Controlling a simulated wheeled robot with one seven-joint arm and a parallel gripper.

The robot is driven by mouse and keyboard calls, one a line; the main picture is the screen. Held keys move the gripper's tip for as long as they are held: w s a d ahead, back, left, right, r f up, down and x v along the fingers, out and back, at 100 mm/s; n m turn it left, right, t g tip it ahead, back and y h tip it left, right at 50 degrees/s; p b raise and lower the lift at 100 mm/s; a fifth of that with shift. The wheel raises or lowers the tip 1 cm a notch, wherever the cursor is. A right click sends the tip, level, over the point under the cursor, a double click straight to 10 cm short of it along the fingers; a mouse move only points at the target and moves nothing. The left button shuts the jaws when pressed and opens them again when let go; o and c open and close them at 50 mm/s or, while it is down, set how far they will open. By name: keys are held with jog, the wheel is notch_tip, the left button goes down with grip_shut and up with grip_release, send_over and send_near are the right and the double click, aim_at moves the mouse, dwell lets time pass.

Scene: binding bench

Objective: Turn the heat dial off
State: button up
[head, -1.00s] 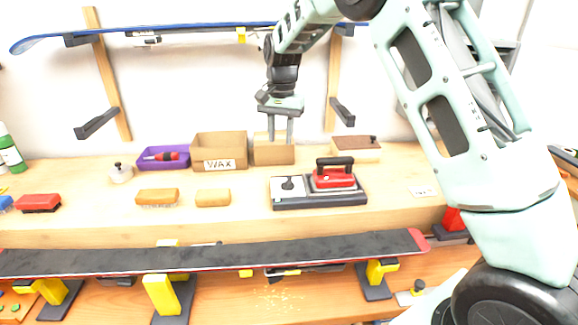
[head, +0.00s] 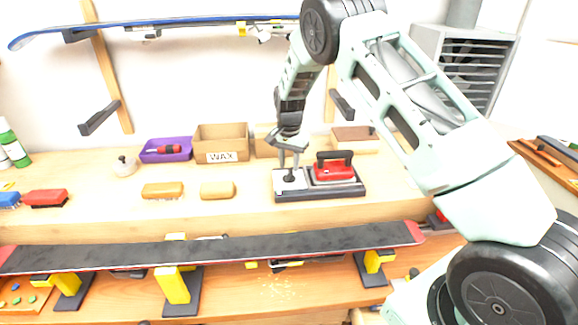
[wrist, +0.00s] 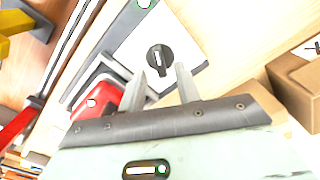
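The heat dial (wrist: 160,58) is a round black knob with a white mark, on the white panel (wrist: 188,33) of the iron's base unit. In the wrist view it shows just beyond and between my two fingertips. My gripper (wrist: 160,78) is open and empty. In the head view my gripper (head: 289,168) points down over the left part of the base unit (head: 320,194), close above the dial, which the fingers partly hide. I cannot tell whether a finger touches it. The red iron (head: 334,172) with a black handle sits on the unit's right part.
A WAX box (head: 221,143), a purple tray (head: 165,150) and brushes (head: 162,190) stand to the left on the bench. A dark ski (head: 220,250) lies along the front on yellow-topped supports. A wooden block (head: 353,133) is behind the iron.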

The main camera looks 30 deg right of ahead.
aim_at(289, 172)
jog(key=shift+f+p, duration=0.3)
jog(key=shift+f, duration=1.3)
grip_shut()
